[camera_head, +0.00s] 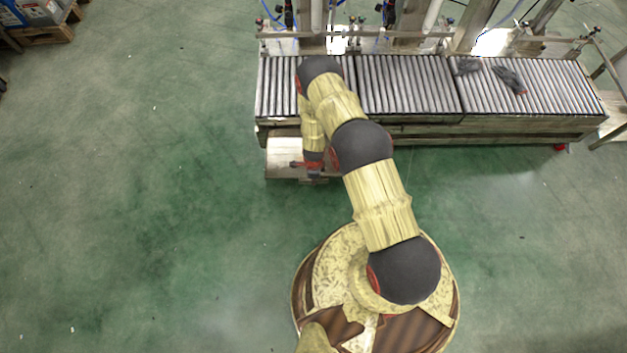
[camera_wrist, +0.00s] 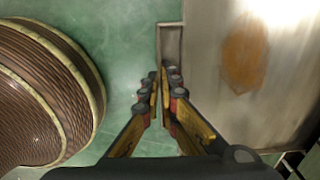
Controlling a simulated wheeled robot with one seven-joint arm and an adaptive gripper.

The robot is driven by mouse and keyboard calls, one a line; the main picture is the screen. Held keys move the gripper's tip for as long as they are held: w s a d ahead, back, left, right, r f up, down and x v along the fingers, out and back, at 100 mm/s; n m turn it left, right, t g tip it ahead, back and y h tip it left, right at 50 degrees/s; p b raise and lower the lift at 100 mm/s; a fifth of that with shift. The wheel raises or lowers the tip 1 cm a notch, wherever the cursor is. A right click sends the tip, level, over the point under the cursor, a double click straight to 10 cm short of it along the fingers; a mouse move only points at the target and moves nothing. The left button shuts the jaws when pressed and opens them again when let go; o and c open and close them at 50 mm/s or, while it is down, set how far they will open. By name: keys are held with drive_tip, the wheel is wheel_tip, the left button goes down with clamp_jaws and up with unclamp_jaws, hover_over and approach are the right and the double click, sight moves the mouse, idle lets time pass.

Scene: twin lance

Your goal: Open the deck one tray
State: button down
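The deck (camera_head: 410,84) is a long roller bench along the back. At its left end a pale metal tray (camera_head: 284,160) juts out in front of the deck's front edge. In the wrist view the tray (camera_wrist: 215,85) is a flat beige surface with an orange-brown patch, and a thin grey handle (camera_wrist: 170,24) stands off its left edge. My gripper (camera_head: 313,172) is at the tray's outer right part. In the wrist view my gripper (camera_wrist: 163,80) has its fingers close together, one on each side of the handle bar. Part of the tray is hidden by my arm.
Dark lumpy items (camera_head: 509,79) lie on the right rollers. Posts and cables rise behind the deck. A pallet with boxes (camera_head: 40,30) is at the upper left. Green floor (camera_head: 170,200) is clear to the left and in front.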

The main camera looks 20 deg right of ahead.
drive_tip(key=c, duration=2.3)
unclamp_jaws()
drive_tip(key=shift+c, duration=0.2)
drive_tip(key=shift+r, duration=0.1)
wheel_tip(320, 180, up, 7)
drive_tip(key=shift+r, duration=0.15)
